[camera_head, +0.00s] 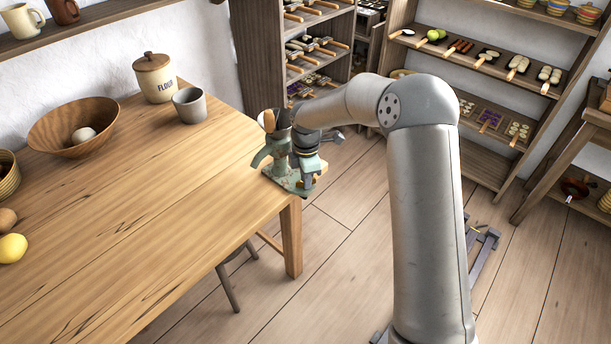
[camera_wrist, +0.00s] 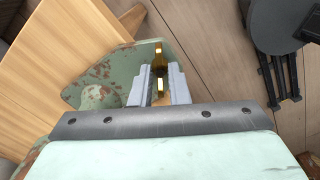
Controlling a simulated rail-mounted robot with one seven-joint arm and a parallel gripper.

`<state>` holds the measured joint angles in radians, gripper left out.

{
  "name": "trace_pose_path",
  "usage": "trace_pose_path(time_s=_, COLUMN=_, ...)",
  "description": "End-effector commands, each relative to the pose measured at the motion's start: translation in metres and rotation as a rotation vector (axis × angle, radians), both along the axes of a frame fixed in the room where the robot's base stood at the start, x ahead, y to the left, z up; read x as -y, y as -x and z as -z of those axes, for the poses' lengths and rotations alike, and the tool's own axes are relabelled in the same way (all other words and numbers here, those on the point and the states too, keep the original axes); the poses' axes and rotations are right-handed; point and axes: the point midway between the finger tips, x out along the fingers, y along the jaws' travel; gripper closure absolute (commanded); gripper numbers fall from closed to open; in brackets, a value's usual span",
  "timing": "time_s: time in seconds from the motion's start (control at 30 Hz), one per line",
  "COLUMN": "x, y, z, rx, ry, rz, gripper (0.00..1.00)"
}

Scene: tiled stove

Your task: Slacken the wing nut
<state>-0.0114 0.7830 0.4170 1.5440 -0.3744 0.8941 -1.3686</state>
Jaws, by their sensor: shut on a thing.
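A worn green cast-metal device (camera_head: 286,180) with rust spots stands at the table's near right corner. In the wrist view its flat green part (camera_wrist: 112,76) lies at the table edge. A brass wing nut (camera_wrist: 159,60) shows between the two grey fingers of my gripper (camera_wrist: 160,86). The fingers are shut on it, and its far end sticks out past them. In the head view my gripper (camera_head: 306,160) is against the right side of the device, and the wing nut is hidden there.
The wooden table (camera_head: 150,215) holds a grey cup (camera_head: 189,105), a flour jar (camera_head: 155,78), a wooden bowl (camera_head: 72,128) and a lemon (camera_head: 12,248). Shelves (camera_head: 480,68) with food stand behind. The floor right of the table corner is mostly clear.

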Motion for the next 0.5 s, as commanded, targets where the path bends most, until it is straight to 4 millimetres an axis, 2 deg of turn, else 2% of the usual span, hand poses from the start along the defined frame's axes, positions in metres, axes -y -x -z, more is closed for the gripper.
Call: trace_pose_path(time_s=0.5, x=0.0044, y=0.0, z=0.0017, rx=-0.003, ry=0.006, rz=-0.083, gripper=1.0)
